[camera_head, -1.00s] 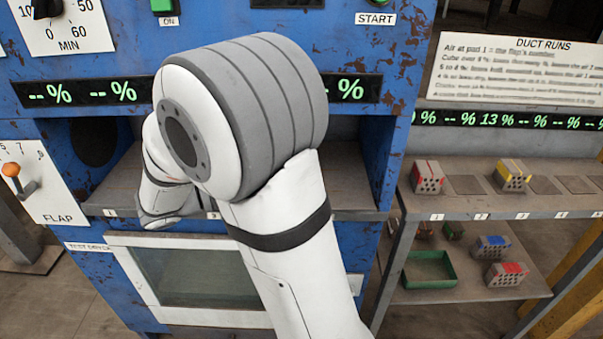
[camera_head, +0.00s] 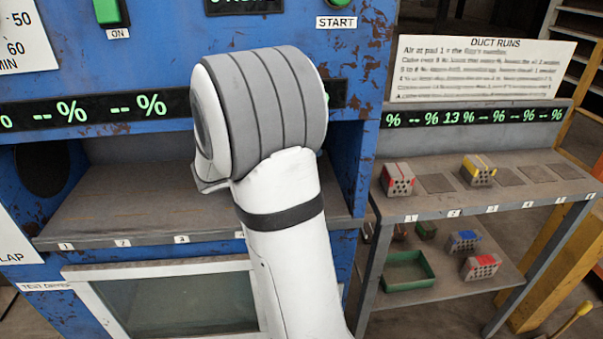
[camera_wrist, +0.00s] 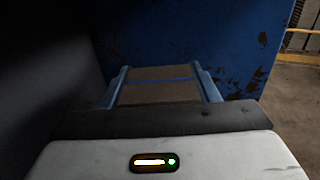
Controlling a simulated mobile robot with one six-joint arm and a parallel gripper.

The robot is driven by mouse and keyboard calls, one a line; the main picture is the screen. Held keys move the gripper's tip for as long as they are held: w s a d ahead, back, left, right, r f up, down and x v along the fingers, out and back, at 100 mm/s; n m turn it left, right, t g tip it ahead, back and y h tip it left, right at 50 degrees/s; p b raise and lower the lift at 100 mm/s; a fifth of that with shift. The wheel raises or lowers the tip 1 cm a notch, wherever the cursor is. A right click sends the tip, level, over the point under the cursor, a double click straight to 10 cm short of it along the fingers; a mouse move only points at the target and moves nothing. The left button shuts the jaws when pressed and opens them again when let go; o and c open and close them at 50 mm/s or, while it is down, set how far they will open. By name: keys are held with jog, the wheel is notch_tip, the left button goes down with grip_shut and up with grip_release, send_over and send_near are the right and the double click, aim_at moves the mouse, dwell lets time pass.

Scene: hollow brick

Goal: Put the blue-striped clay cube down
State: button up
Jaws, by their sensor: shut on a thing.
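In the wrist view my gripper (camera_wrist: 164,72) is shut on a brownish clay cube (camera_wrist: 160,92) with a thin blue stripe across its face. A blue finger stands on either side of it. The cube's underside is hidden, and I see no surface touching it. In the head view my arm hides the gripper and this cube. Another blue-striped block (camera_head: 464,241) with holes lies on the lower shelf at the right.
The blue machine (camera_head: 345,70) has an open recess with a bare numbered ledge (camera_head: 120,215). On the right rack (camera_head: 480,195), a red-striped block (camera_head: 397,179) and a yellow-striped block (camera_head: 478,170) sit among empty pads. A green tray (camera_head: 407,270) and red-striped block (camera_head: 481,266) are below.

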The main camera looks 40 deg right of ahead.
notch_tip(320, 180, down, 3)
jog(key=shift+a+r, duration=0.1)
jog(key=shift+r, duration=0.05)
jog(key=shift+d+f+b, duration=0.2)
jog(key=shift+f+b, duration=0.55)
jog(key=shift+f, duration=1.4)
jog(key=shift+f, duration=0.1)
jog(key=o, duration=1)
jog(key=shift+a, duration=0.15)
jog(key=a, duration=0.4)
jog(key=w+a, duration=0.1)
jog(key=a, duration=0.2)
jog(key=w+a+p, duration=0.1)
jog(key=a, duration=0.3)
jog(key=shift+a, duration=0.35)
